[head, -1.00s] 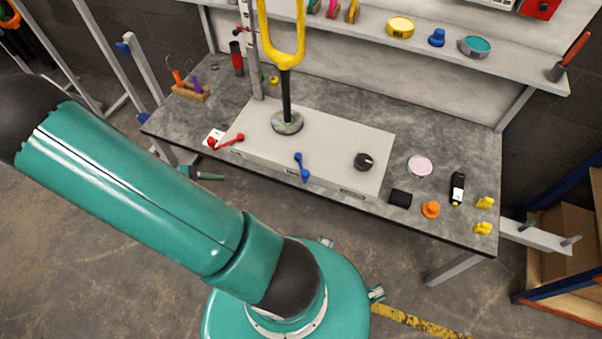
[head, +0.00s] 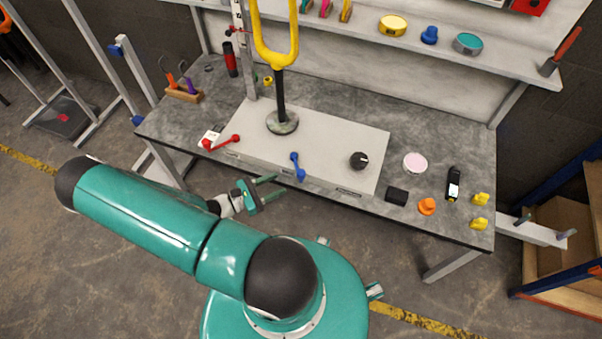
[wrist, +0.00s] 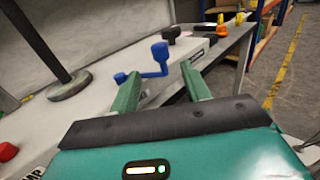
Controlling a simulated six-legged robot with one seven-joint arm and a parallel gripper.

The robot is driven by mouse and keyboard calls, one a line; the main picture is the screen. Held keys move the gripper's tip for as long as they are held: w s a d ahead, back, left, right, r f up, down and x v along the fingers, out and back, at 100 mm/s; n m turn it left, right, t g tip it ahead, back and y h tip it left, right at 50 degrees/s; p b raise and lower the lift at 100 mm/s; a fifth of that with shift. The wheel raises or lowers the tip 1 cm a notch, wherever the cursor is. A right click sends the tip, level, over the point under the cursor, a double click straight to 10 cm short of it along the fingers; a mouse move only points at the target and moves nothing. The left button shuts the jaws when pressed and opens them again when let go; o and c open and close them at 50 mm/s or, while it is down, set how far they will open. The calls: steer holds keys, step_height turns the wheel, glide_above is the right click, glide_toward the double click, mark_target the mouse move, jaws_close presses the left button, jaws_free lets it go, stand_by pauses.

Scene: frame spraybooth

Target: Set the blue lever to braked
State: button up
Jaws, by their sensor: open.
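The blue lever (head: 298,167) is on the front edge of the grey control box (head: 335,140) on the bench. In the wrist view the blue lever (wrist: 158,58) stands just beyond my fingertips, with its knob up and its arm running down to a pivot at left. My gripper (head: 275,187) is in front of the box, left of the lever and pointing right toward it. In the wrist view its two green fingers (wrist: 160,82) are apart with nothing between them. I see no contact with the lever. Any lettering beside the lever is not readable.
A yellow fork on a black post (head: 281,95) rises behind. Small items, including an orange knob (head: 427,207), lie at the bench's right. The floor in front is open.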

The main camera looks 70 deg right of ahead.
mark_target(301, 174)
steer(key=x, duration=0.9)
steer(key=shift+s+d, duration=0.25)
steer(key=shift+d, duration=0.05)
jaws_close()
